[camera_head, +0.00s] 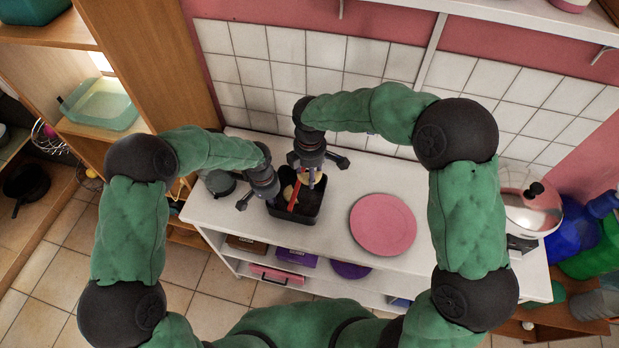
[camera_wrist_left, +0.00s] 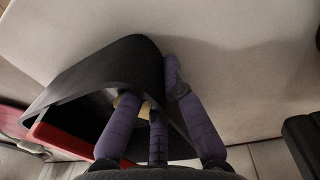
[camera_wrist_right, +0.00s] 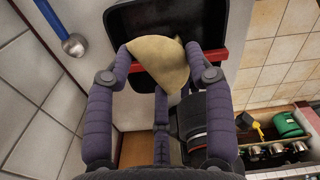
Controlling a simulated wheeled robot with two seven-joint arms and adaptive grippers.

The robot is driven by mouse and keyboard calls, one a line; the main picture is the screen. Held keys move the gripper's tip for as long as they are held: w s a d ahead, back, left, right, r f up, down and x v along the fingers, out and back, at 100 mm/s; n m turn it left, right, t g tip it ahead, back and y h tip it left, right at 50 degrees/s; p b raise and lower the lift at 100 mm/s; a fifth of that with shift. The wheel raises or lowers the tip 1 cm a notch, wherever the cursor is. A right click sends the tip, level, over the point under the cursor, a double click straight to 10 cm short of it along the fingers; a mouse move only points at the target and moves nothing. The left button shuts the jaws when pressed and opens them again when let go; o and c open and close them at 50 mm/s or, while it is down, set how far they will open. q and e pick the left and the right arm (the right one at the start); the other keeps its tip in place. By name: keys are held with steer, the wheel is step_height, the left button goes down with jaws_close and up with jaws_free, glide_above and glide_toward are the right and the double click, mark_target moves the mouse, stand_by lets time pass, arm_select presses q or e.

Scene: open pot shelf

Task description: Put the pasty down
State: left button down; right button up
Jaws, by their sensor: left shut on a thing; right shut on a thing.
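The pasty (camera_wrist_right: 160,60), a pale yellow half-moon, is between the fingers of my right gripper (camera_wrist_right: 165,75). In the head view my right gripper (camera_head: 307,180) is over the black container (camera_head: 314,212), with the pasty mostly hidden by it. A red strip (camera_head: 295,192) crosses the container. I cannot tell whether the pasty touches the container floor. My left gripper (camera_head: 262,200) is at the container's left side. In the left wrist view my left gripper (camera_wrist_left: 165,95) is shut on the container's black wall (camera_wrist_left: 110,62), fingers on both sides of it.
The container stands on a white counter (camera_head: 330,250). A pink round plate (camera_head: 383,224) lies to its right, with bare counter between. A tiled wall (camera_head: 300,60) rises behind. A pot with a shiny lid (camera_head: 528,208) is at the far right. Boxes (camera_head: 295,258) sit on the shelf below.

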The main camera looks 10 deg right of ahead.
steer(key=shift+f, duration=1.5)
steer(key=shift+f, duration=0.6)
steer(key=o, duration=1.2)
steer(key=shift+c, duration=0.2)
step_height(320, 180, up, 13)
steer(key=shift+r, duration=0.1)
